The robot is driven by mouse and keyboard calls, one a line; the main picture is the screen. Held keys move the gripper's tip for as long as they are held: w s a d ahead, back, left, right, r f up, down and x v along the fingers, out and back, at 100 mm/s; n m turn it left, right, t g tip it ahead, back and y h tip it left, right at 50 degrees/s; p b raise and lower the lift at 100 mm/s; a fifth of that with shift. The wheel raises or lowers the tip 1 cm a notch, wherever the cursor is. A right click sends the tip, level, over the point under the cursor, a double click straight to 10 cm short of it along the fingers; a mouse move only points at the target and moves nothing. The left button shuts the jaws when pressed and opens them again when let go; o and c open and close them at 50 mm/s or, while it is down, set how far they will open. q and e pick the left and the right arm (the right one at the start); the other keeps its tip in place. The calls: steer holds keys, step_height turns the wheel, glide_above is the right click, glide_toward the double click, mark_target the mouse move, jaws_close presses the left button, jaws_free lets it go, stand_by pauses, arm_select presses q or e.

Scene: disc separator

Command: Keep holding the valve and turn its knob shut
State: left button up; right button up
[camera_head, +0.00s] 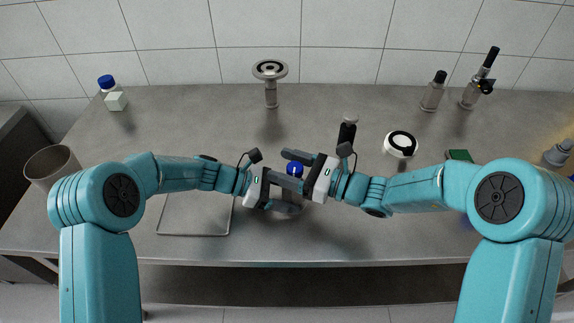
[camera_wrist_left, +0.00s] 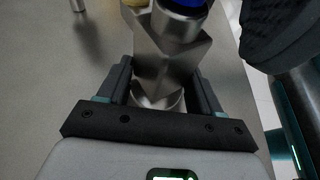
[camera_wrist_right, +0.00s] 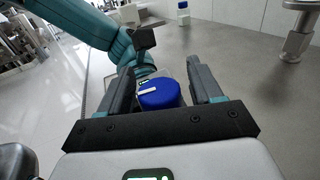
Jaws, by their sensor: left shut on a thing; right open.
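The valve is a steel body (camera_wrist_left: 165,55) with a blue knob (camera_head: 295,169) on top. My left gripper (camera_head: 288,195) is shut on the steel body below the knob, and its fingers stand on both sides of the body in the left wrist view. The blue knob (camera_wrist_right: 160,95) carries a white bar. It sits between the open fingers of my right gripper (camera_wrist_right: 165,78), nearer the left finger, with a clear gap on the right. In the head view the fingers of both grippers hide most of the valve.
A shallow metal tray (camera_head: 195,234) lies left of the valve. A dark bottle (camera_head: 347,134) and a white round piece (camera_head: 400,145) stand to the right. A steel stand (camera_head: 271,92) is behind. A grey-brown cup (camera_head: 52,166) stands at the far left.

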steer(key=c, duration=1)
steer(key=shift+t, duration=0.3)
steer(key=m+t+h, duration=0.1)
steer(key=t, duration=0.1)
steer(key=m+t+h, duration=0.1)
steer(key=m+t, duration=0.1)
steer(key=shift+w+h, duration=0.2)
steer(key=shift+h, duration=0.2)
steer(key=shift+w+d+m+t+h, duration=0.1)
steer(key=shift+m+t+h, duration=0.6)
steer(key=shift+m+h, duration=0.05)
steer(key=shift+w+d+m+t+h, duration=0.1)
steer(key=shift+m+t+h, duration=0.6)
steer(key=shift+m+h, duration=0.05)
steer(key=o, duration=1)
steer(key=shift+d, duration=0.1)
